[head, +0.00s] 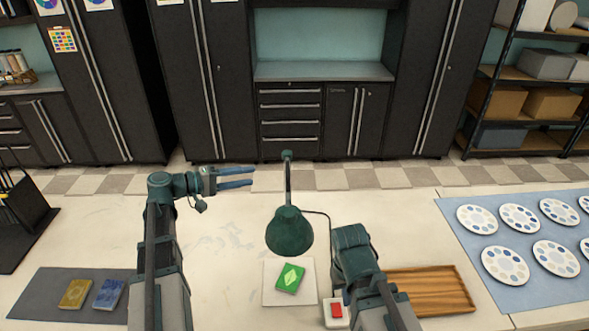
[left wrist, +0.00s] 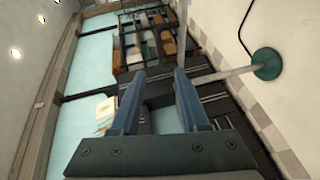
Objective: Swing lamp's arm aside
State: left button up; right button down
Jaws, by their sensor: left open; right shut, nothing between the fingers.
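The lamp has a dark green shade (head: 289,232) and a thin arm running back to a joint near the table's far edge. The lamp's round green base (left wrist: 266,64) and pale post show in the left wrist view. My left gripper (head: 252,177) is open and empty, left of the lamp's arm and apart from it. My right gripper (head: 347,297) points down right of the white square, shut, mostly hidden by its wrist.
A white box with a red button (head: 336,310) sits by my right gripper. A wooden tray (head: 430,291) and a blue mat with several palettes (head: 470,274) lie right.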

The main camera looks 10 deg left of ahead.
aim_at(288, 170)
pick_arm(q)
jog(key=b+x, duration=0.2)
jog(key=x, duration=1.1)
jog(key=shift+w+d+f, duration=0.1)
jog(key=shift+w+d, duration=0.05)
jog(key=shift+d, duration=0.15)
jog(key=shift+c, duration=0.3)
grip_shut()
dwell(0.7)
